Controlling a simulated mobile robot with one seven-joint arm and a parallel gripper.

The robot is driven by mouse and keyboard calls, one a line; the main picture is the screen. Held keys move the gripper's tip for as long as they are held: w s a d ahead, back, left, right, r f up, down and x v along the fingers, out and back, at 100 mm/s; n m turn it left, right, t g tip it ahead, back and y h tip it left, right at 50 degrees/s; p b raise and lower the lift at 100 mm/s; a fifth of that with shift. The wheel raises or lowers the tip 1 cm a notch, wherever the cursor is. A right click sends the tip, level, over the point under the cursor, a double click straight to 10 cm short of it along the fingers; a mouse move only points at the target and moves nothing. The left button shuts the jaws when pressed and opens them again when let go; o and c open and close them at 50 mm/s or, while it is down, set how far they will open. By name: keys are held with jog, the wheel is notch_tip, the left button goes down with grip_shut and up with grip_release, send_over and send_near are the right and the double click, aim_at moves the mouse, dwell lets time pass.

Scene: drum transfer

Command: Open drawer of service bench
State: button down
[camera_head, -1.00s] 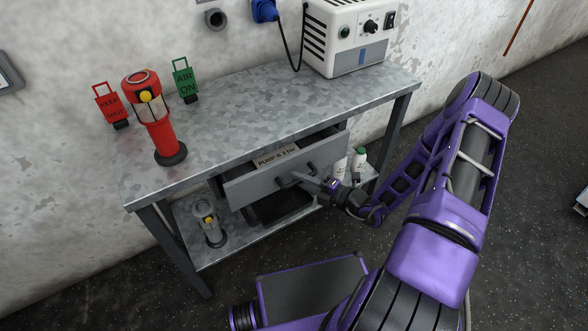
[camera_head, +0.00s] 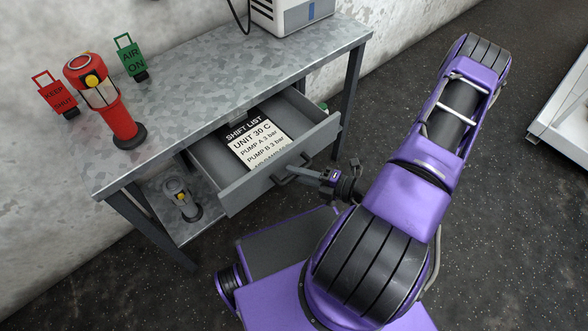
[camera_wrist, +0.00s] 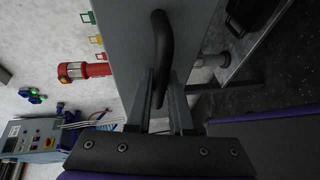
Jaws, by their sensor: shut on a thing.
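The service bench (camera_head: 205,78) is a grey metal table against the wall. Its drawer (camera_head: 282,178) stands well open, and a paper headed SHIFT LIST (camera_head: 258,143) lies inside it. My gripper (camera_head: 300,176) is at the drawer front, shut on the dark bar handle (camera_head: 285,180). In the wrist view the curved handle (camera_wrist: 160,45) runs between the two fingers (camera_wrist: 160,92), with the grey drawer front behind it.
A red lamp-like device (camera_head: 108,100) stands on the bench between a red KEEP SHUT tag (camera_head: 56,93) and a green AIR ON tag (camera_head: 130,57). A white box (camera_head: 290,14) is at the back. A grey device (camera_head: 181,200) stands on the lower shelf.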

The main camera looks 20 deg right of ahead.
jog(key=c, duration=0.8)
grip_release()
jog(key=shift+d, duration=0.1)
jog(key=v, duration=1.7)
jog(key=shift+s, duration=0.15)
